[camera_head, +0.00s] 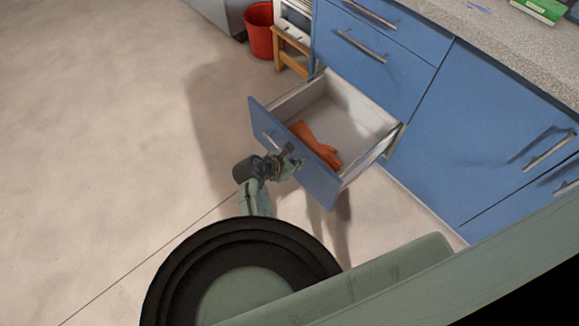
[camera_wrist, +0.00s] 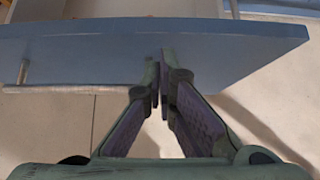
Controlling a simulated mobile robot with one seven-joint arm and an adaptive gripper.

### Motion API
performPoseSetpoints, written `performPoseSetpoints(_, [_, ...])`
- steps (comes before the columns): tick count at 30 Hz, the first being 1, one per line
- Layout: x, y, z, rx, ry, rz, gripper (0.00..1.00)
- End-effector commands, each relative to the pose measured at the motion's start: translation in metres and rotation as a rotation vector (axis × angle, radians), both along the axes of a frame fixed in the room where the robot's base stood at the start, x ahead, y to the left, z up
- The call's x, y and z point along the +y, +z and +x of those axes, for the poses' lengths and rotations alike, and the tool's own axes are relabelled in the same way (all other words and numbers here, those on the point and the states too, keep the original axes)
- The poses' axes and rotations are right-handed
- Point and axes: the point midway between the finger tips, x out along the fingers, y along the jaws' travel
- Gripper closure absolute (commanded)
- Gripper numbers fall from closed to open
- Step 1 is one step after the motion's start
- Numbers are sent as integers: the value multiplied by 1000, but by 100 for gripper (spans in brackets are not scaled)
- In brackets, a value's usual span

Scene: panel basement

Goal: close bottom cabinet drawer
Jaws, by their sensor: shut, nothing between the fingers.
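The bottom drawer (camera_head: 283,150) of the blue cabinet is pulled far out, its blue front facing the lower left. An orange glove-like item (camera_head: 318,143) lies inside it. My gripper (camera_head: 291,160) is at the drawer front, right of the bar handle (camera_head: 270,140). In the wrist view the drawer front (camera_wrist: 90,55) spans the upper part, with its handle (camera_wrist: 22,75) at the left. My gripper (camera_wrist: 159,85) is shut and empty, its fingertips overlapping the front's face. Whether they touch it I cannot tell.
The blue cabinet (camera_head: 440,140) has closed drawers above and a closed door to the right. A speckled countertop (camera_head: 490,40) tops it. A wooden stool (camera_head: 290,50) and a red bucket (camera_head: 260,30) stand at the back. The floor (camera_head: 110,130) at the left is clear.

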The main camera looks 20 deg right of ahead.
Motion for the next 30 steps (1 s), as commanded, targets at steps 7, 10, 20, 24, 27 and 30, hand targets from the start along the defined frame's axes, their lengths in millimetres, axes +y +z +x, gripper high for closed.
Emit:
performPoseSetpoints(7, [-5, 0, 1, 0, -1, 1, 100])
performPoseSetpoints(10, [-5, 0, 1, 0, -1, 1, 100])
performPoseSetpoints(20, [-17, 2, 6, 0, -1, -1, 100])
performPoseSetpoints(24, [-38, 4, 14, -2, -3, 0, 100])
performPoseSetpoints(27, [-59, 5, 22, -1, -4, -1, 100])
performPoseSetpoints(30, [-85, 4, 31, -2, -6, 0, 100])
